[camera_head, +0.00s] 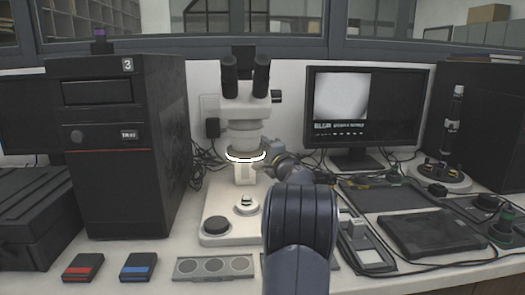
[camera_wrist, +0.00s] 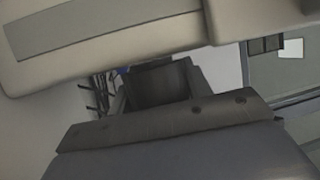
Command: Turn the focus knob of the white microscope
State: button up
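The white microscope (camera_head: 243,128) stands upright on the bench in the head view, with black eyepieces, a lit ring light and a pale base. A small dark knob (camera_head: 277,96) sticks out from the right side of its head; I cannot tell whether this is the focus knob. My gripper (camera_head: 272,160) is by the microscope's right side, just below the ring light; my arm hides part of that area. In the wrist view a pale beige surface (camera_wrist: 110,35) fills the top, close to the camera, and dark gripper parts fill the bottom. The fingertips are not clear, nor is any contact.
A black computer tower (camera_head: 122,150) stands left of the microscope and a monitor (camera_head: 365,107) to the right. A grey tray with round wells (camera_head: 215,267) and red and blue boxes lie in front. Cables, a dark pad (camera_head: 430,232) and small devices crowd the right side.

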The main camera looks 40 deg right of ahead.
jog(key=o, duration=0.4)
jog(key=shift+s, duration=0.1)
jog(key=b+v, duration=0.1)
jog(key=v, duration=0.9)
jog(key=shift+s+a, duration=0.15)
jog(key=shift+s, duration=0.15)
